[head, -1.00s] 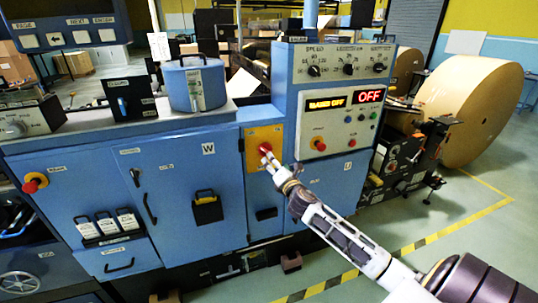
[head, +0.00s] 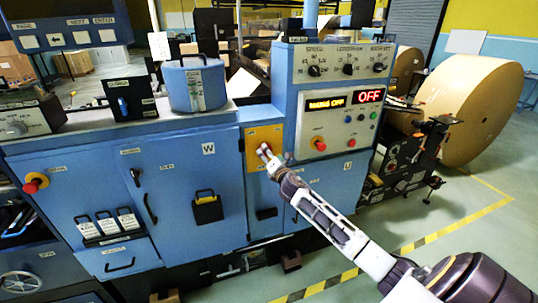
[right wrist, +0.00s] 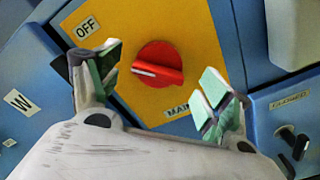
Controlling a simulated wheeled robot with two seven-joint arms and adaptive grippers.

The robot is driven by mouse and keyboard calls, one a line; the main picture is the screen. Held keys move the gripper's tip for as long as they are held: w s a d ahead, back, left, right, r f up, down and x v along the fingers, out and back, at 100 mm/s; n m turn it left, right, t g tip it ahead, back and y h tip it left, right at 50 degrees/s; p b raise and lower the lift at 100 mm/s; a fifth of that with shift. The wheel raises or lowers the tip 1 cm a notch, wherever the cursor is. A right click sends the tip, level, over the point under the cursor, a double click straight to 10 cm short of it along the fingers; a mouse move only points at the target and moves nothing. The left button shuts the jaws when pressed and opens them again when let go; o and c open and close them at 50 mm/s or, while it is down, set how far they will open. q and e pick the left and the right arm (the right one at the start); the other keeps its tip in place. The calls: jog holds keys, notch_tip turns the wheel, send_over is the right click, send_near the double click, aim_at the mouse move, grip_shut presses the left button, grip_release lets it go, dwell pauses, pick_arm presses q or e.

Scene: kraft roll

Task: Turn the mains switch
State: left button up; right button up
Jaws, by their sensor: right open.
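The mains switch is a round red knob (right wrist: 158,64) with a white pointer line, on a yellow plate (right wrist: 190,20) on the blue machine. In the right wrist view the pointer aims left, a little below the "OFF" label (right wrist: 88,27). My right gripper (right wrist: 160,80) is open, with one green-padded finger on each side of the knob, apart from it in the picture. In the head view the gripper (head: 265,154) covers the knob in front of the yellow plate (head: 254,134). The display (head: 326,102) reads "MAINS OFF". My left gripper is not in view.
A control panel (head: 344,66) with dials, a lit "OFF" display (head: 370,96) and buttons is above right of the plate. Another red knob (head: 34,183) is at the far left. A large kraft roll (head: 470,105) stands at the right.

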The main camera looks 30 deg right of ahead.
jog(key=shift+x, duration=0.75)
jog(key=c, duration=1)
